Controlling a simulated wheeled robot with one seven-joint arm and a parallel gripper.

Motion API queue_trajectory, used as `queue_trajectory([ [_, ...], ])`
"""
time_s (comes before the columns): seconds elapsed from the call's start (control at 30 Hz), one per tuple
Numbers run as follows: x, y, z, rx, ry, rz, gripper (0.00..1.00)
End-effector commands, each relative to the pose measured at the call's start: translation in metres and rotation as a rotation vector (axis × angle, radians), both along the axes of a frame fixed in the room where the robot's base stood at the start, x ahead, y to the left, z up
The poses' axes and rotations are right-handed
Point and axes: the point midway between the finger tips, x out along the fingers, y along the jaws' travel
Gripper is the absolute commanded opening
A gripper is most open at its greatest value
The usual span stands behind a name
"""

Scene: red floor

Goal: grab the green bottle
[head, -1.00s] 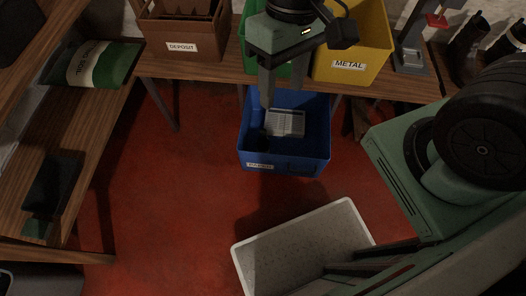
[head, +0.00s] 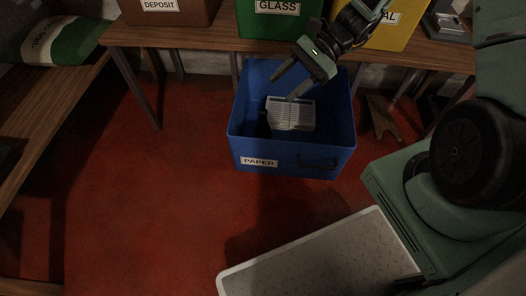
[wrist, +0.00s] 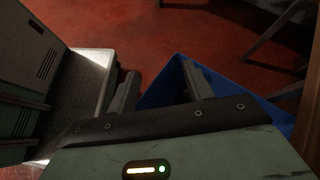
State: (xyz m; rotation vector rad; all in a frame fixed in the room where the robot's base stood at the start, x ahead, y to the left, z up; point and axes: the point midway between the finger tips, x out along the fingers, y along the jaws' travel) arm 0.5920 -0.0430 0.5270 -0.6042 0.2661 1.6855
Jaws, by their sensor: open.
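I cannot make out a green bottle in either view. My gripper (head: 283,88) is open and empty over the blue bin labelled PAPER (head: 245,147), angled down to the left. In the wrist view, its two fingers (wrist: 160,72) are spread, with part of the blue bin (wrist: 173,88) showing between and beyond them. Inside the bin lies a pale ribbed object (head: 291,114), apart from the fingertips as far as I can tell. A dark shape beside it is too dim to identify.
A green GLASS bin (head: 277,24), a brown DEPOSIT crate (head: 160,10) and a yellow bin (head: 392,36) stand on the wooden table (head: 205,40) behind. A pale tray (head: 325,258) is in front. A green-and-white soil bag (head: 62,40) lies left. Red floor (head: 150,200) is open at left.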

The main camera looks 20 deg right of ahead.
Motion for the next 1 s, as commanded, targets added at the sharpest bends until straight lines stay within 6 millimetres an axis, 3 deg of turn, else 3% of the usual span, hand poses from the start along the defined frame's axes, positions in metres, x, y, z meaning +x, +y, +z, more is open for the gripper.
queue_trajectory([
  [0.03,0.008,-0.013,-0.041,0.03,0.033,-0.077,0.51],
  [0.1,0.017,-0.028,-0.068,0.07,0.071,-0.17,0.51],
  [0.3,0.034,-0.06,-0.117,0.149,0.14,-0.353,0.51],
  [0.47,0.038,-0.066,-0.129,0.171,0.158,-0.402,0.51],
  [0.8,0.047,-0.019,-0.151,0.171,0.157,-0.4,0.51],
  [1.0,0.05,-0.006,-0.153,0.17,0.157,-0.401,0.51],
])
